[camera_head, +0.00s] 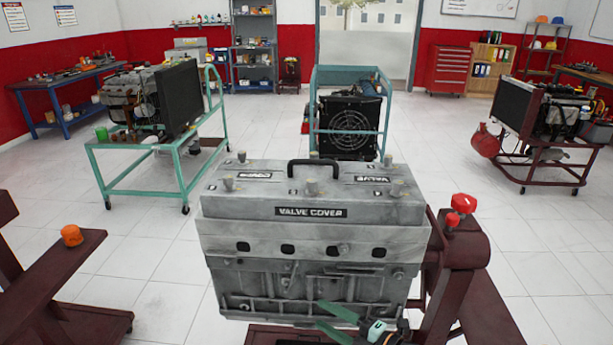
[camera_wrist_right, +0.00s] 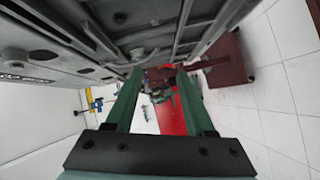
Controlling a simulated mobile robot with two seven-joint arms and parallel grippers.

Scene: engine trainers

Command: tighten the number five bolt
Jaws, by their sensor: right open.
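The grey engine block with its valve cover (camera_head: 312,212) stands in the middle of the head view. Several bolts stick up from the cover's top, among them a front middle bolt (camera_head: 312,187), a front left bolt (camera_head: 228,184) and a front right bolt (camera_head: 397,188). No number shows on them, so I cannot tell which is number five. My right gripper (camera_head: 320,313) is low in front of the block's lower face, well below the bolts. Its green fingers are apart and empty, as the right wrist view (camera_wrist_right: 161,76) also shows. My left gripper is out of view.
A black handle (camera_head: 313,163) rises from the cover. The dark red stand (camera_head: 466,240) is close at the block's right, with a red knob (camera_head: 464,203). Another dark red frame (camera_head: 60,265) with an orange knob (camera_head: 71,235) is at left. Engine trainers stand behind, with open floor between.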

